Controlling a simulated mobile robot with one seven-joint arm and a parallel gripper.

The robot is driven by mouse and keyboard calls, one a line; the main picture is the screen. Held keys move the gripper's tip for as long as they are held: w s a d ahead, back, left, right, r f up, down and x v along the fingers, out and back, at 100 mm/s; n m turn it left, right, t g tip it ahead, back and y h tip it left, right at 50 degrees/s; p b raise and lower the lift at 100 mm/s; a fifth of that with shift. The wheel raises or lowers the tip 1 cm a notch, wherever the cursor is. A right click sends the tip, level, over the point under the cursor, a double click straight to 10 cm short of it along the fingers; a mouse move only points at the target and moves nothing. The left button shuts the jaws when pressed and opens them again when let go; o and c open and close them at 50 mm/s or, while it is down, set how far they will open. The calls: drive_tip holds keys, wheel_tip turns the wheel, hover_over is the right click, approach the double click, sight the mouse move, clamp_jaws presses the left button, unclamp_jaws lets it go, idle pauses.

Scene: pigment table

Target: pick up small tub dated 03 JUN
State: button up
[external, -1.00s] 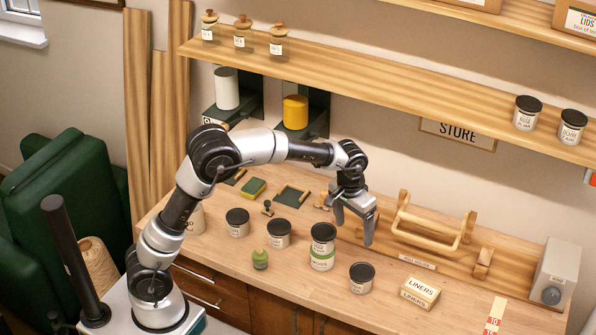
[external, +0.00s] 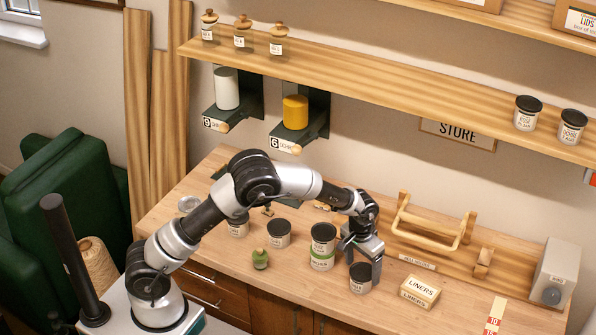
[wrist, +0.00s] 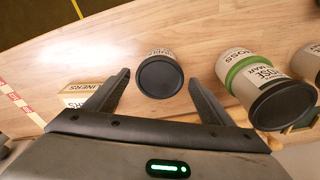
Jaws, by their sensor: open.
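A small tub with a black lid (external: 360,278) and a pale label stands near the table's front; its date is not legible. In the wrist view this tub (wrist: 160,76) sits between the fingertips, with a gap on each side. My gripper (external: 362,258) is open at this tub, and its two fingers also show in the wrist view (wrist: 158,80). Other black-lidded tubs stand to the left: one (external: 279,233), one partly behind my arm (external: 238,228), and a taller pair stacked with a green band (external: 323,248) close beside my gripper. No date can be read on these.
A liners box (external: 420,291) lies right of the tub. A wooden rack (external: 432,225) stands behind, and a grey box (external: 556,272) at the right end. Two tubs (external: 527,113) sit on the shelf.

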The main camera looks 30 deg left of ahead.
sight(362, 272)
wheel_tip(362, 272, down, 5)
drive_tip(key=shift+r, duration=0.1)
drive_tip(key=shift+d, duration=0.1)
drive_tip(key=c, duration=1.1)
